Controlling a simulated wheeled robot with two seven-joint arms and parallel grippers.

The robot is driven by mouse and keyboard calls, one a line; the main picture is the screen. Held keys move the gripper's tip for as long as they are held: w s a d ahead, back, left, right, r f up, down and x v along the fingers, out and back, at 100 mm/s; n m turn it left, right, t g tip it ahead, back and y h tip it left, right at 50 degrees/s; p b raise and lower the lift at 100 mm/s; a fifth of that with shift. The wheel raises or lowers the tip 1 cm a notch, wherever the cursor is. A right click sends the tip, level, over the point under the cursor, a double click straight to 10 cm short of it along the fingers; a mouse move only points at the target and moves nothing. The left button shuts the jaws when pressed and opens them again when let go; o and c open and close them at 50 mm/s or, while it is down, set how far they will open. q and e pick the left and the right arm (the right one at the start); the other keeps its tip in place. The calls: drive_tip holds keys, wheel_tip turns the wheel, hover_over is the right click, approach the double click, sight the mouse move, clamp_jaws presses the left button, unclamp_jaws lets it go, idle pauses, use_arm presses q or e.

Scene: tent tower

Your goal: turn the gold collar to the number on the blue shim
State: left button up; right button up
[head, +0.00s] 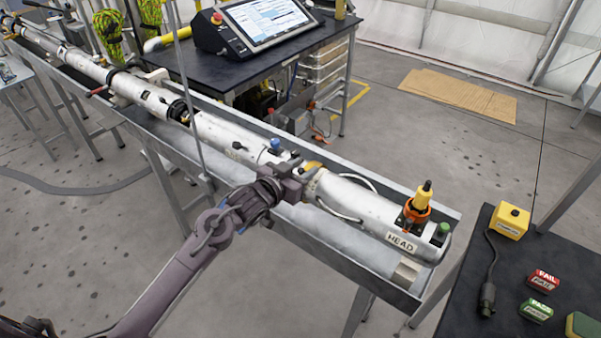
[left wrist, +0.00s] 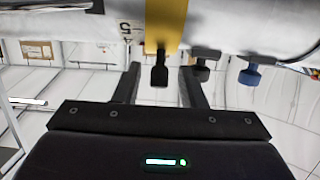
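The gold collar (left wrist: 166,24) is a band around the white tube in the left wrist view. A dark stub (left wrist: 159,72) hangs from it between the fingers of my left gripper (left wrist: 161,80). The fingers are apart, with a gap on each side of the stub. In the head view my left gripper (head: 296,182) is at the near side of the tube, and a small part of the gold collar (head: 314,165) shows above it. I cannot make out the blue shim. My right gripper is not in view.
The white tube (head: 359,203), marked HEAD, lies along a metal trough (head: 300,236). A blue knob (head: 276,145) and a dark knob (left wrist: 203,66) stick out near the collar. An orange-yellow fitting (head: 417,208) stands at the tube's end. A dark table (head: 512,270) is at right.

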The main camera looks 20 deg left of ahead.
use_arm(q)
drive_tip(key=shift+d+f, duration=0.1)
drive_tip(key=shift+f, duration=0.2)
drive_tip(key=shift+s, duration=0.1)
drive_tip(key=shift+s+a, duration=0.2)
drive_tip(key=shift+s, duration=0.1)
drive_tip(key=b+v, duration=0.1)
drive_tip(key=v, duration=0.6)
drive_tip(key=shift+r+b, duration=0.2)
drive_tip(key=shift+b, duration=0.2)
drive_tip(key=shift+d, duration=0.1)
